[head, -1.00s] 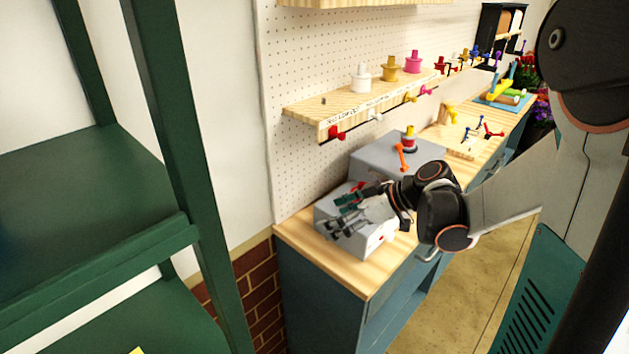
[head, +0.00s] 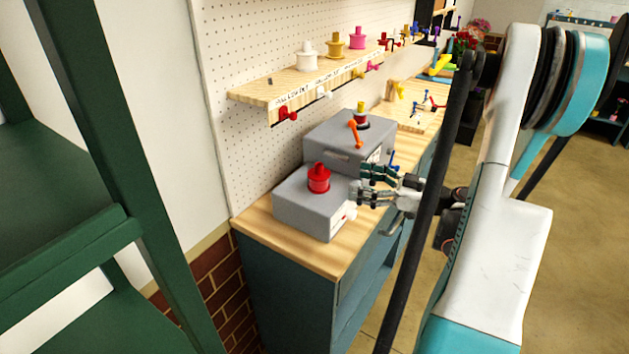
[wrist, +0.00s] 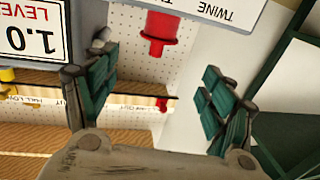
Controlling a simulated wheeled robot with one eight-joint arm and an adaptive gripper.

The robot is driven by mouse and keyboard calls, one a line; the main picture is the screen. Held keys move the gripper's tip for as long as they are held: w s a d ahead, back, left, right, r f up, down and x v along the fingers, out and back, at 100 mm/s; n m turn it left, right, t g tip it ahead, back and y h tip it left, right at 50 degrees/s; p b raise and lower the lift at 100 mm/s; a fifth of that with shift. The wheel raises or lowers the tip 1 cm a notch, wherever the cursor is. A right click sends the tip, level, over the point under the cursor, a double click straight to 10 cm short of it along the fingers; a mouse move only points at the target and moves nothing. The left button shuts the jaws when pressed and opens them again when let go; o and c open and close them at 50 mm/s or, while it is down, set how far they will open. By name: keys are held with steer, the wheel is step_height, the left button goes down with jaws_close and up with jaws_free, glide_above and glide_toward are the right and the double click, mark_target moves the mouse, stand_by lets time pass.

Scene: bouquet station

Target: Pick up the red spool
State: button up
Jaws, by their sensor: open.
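The red spool (head: 318,179) stands upright on top of the nearer grey box (head: 305,209) at the near end of the workbench. In the wrist view the red spool (wrist: 160,30) appears at the top, upside down, ahead of and between the two finger lines. My gripper (head: 366,185) is open and empty, to the right of the spool with its fingers pointing left toward it. A gap lies between the fingertips and the spool. In the wrist view the green-padded fingers (wrist: 157,85) are spread wide apart.
A second, taller grey box (head: 325,131) stands just behind, with a small yellow-topped spool (head: 361,115) and an orange piece (head: 354,134) on it. A wooden shelf (head: 290,88) with white, yellow and pink spools hangs on the pegboard above. A green rack stands at left.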

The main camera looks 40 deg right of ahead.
mark_target(318, 164)
steer(key=b+x, duration=0.1)
steer(key=x, duration=0.6)
steer(key=shift+d+r+b+x, duration=0.15)
steer(key=shift+b+x, duration=0.35)
steer(key=shift+x, duration=0.85)
steer(key=shift+d+r+b+x, duration=0.15)
steer(key=shift+b+x, duration=0.3)
steer(key=shift+x, duration=0.9)
steer(key=shift+w, duration=0.15)
steer(key=c, duration=1.3)
